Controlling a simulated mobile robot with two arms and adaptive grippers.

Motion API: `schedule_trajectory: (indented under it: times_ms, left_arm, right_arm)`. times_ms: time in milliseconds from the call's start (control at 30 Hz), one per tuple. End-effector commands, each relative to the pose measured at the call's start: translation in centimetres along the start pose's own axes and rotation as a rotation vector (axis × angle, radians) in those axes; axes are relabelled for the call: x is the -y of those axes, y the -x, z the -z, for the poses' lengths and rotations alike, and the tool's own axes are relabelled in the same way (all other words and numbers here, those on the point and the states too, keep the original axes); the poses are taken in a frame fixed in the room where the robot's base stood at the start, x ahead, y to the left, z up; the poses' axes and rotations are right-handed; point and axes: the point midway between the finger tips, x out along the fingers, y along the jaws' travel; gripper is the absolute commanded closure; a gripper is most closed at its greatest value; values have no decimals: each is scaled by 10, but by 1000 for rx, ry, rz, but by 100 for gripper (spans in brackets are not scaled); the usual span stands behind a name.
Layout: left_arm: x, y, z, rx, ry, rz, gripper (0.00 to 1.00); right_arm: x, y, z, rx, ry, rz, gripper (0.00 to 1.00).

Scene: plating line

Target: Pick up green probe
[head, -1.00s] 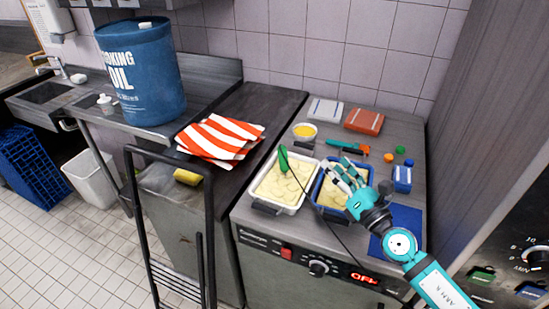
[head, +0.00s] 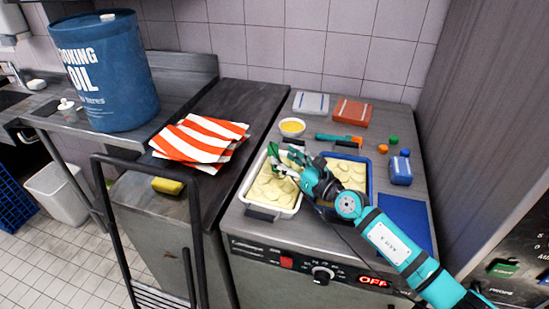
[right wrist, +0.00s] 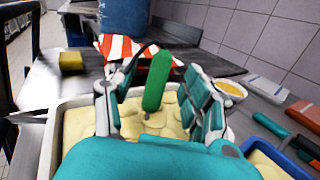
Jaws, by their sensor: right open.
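The green probe (head: 272,150) stands upright in pale sliced food in the white tray (head: 249,196), with a dark cable running from it. In the right wrist view the green probe (right wrist: 157,80) rises between the two open fingers of my right gripper (right wrist: 160,92), with gaps on both sides. In the head view my right gripper (head: 287,160) is over the white tray and partly hides the probe. My left gripper is not in view.
A blue tray (head: 368,172) of similar food sits right of the white tray. A striped cloth (head: 200,140) and an oil drum (head: 105,75) are at left.

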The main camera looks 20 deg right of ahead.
Motion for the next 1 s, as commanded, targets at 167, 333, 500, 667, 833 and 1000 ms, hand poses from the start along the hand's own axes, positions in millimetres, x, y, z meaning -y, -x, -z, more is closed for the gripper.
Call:
schedule_trajectory:
  times_ms: [167, 333, 500, 667, 833, 1000]
  left_arm:
    - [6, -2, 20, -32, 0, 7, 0]
    - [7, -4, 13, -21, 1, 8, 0]
    - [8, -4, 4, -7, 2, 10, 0]
    - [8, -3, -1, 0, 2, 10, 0]
    - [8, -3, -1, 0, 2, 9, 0]
    - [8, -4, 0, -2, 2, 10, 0]
  right_arm:
    - [3, -29, -5, 4, 0, -1, 49]
    - [2, -45, -3, 3, -1, 0, 49]
    - [2, -46, -3, 1, -1, 0, 49]
    - [2, -46, -3, 1, -1, 0, 60]
    - [2, -46, -3, 1, -1, 0, 82]
    - [2, -46, -3, 1, -1, 0, 100]
